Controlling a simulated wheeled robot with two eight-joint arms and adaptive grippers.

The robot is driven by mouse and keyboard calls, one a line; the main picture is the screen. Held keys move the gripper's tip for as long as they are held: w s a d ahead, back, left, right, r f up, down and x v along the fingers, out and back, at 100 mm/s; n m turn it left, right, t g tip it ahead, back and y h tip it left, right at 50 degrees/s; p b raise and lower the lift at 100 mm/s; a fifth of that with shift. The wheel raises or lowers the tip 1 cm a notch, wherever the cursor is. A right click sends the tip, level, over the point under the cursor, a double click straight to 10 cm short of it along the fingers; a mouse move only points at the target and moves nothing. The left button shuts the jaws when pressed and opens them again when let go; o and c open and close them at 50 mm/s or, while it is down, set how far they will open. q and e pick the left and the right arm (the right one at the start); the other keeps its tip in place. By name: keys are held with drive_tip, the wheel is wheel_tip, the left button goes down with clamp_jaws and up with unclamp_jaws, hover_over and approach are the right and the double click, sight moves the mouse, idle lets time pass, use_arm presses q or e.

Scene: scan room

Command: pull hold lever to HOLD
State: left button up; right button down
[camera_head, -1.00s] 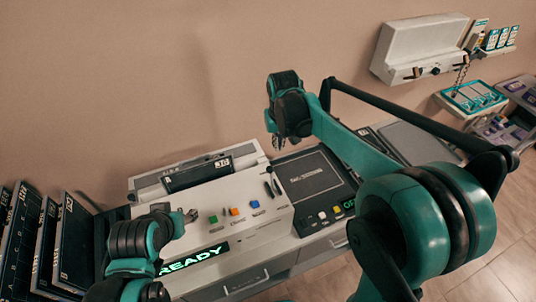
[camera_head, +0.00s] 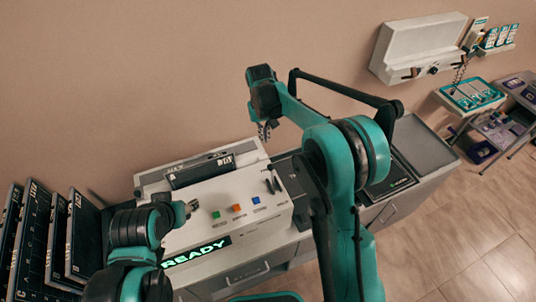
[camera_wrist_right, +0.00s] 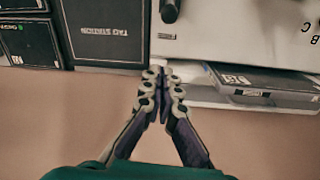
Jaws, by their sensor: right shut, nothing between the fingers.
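A white console (camera_head: 255,222) with a green READY display (camera_head: 196,252) stands against the wall. A dark lever (camera_head: 272,184) stands at the console's right end; a dark knob-like lever (camera_wrist_right: 169,10) shows at the top edge of the right wrist view. I cannot read its label or setting. My right gripper (camera_head: 264,132) hangs behind and above the console, apart from the lever. In the right wrist view its fingers (camera_wrist_right: 162,84) are together and empty. My left gripper (camera_head: 192,207) is over the console's left part; its finger gap is unclear.
Green (camera_head: 216,214), orange (camera_head: 237,208) and blue (camera_head: 256,201) buttons line the console. A dark cassette (camera_head: 200,171) lies in its back slot. Dark panels (camera_head: 84,235) stand at left. A black tag station (camera_wrist_right: 104,30) adjoins the console. Wall space above is free.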

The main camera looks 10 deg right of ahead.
sight(272, 175)
drive_tip(key=f, duration=0.9)
drive_tip(key=shift+w+d+f+b, duration=0.1)
drive_tip(key=shift+w+d+b, duration=0.1)
drive_tip(key=shift+b, duration=0.15)
drive_tip(key=s, duration=0.3)
drive_tip(key=shift+s+d+r, duration=0.25)
drive_tip(key=shift+s+r, duration=0.05)
drive_tip(key=shift+s, duration=0.25)
drive_tip(key=shift+w, duration=0.1)
